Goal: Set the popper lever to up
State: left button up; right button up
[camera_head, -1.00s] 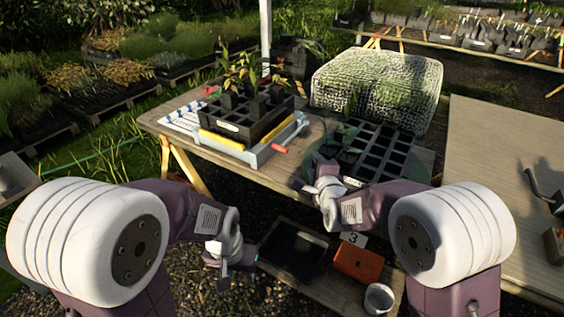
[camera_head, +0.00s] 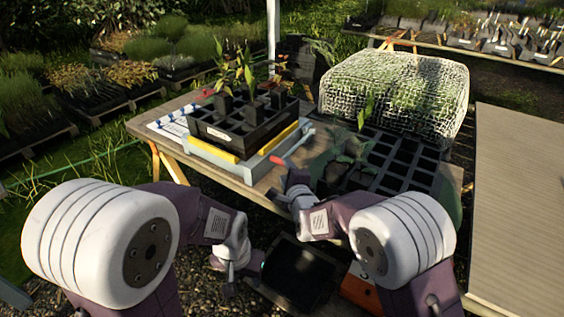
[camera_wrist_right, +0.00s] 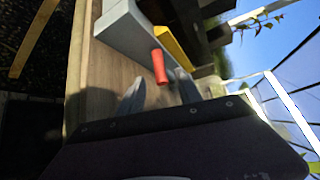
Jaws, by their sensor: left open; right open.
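The popper lever (camera_head: 276,160) has a red grip on a grey rod and slants toward the table's front edge. It sits at the right side of the grey popper base (camera_head: 255,168), which carries a black tray of potted seedlings (camera_head: 243,128). In the right wrist view the red grip (camera_wrist_right: 158,66) stands just ahead of and between my right fingertips (camera_wrist_right: 158,88). They are open and appear apart from it. In the head view my right gripper (camera_head: 288,182) is just below and right of the grip. My left gripper (camera_head: 229,280) is low, below the table edge, and empty.
A black cell tray (camera_head: 400,160) with plants lies right of the lever, near my right arm. A mesh-covered box (camera_head: 395,85) stands behind it. A dark tray (camera_head: 295,275) and an orange box (camera_head: 360,290) are below. A bare wooden table (camera_head: 520,190) is at right.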

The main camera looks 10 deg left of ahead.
aim_at(282, 165)
jog(key=x, duration=0.7)
jog(key=shift+f+b, duration=0.1)
jog(key=shift+b, duration=0.2)
grip_shut()
jog(key=shift+f, duration=0.2)
dwell(0.7)
